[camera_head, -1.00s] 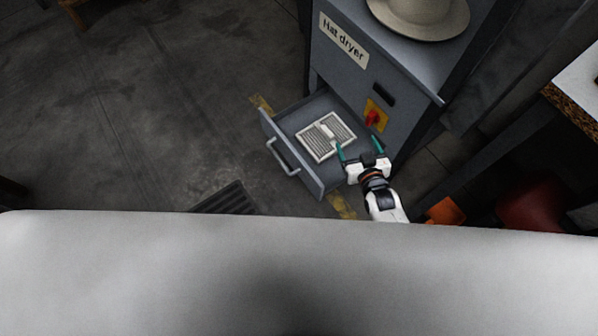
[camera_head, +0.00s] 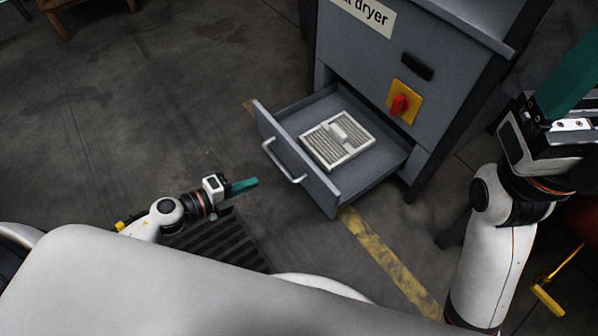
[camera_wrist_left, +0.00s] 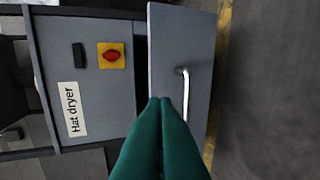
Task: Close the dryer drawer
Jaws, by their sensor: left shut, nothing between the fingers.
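The grey dryer drawer (camera_head: 300,160) stands pulled out of the hat dryer (camera_head: 390,50), with a light slatted panel (camera_head: 337,140) inside it. Its bar handle (camera_head: 283,162) is on the front panel. My left gripper (camera_head: 243,186) is shut and empty, to the left of and below the handle, apart from it. In the left wrist view its green fingers (camera_wrist_left: 160,135) are together and point toward the drawer front (camera_wrist_left: 172,50) and handle (camera_wrist_left: 185,95). My right gripper (camera_head: 570,80) is raised at the right edge, partly cut off; its opening cannot be seen.
A red switch on a yellow plate (camera_head: 403,102) and a dark slot (camera_head: 417,66) are on the dryer front. A floor grate (camera_head: 215,240) lies below my left gripper. A yellow line (camera_head: 385,262) crosses the floor.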

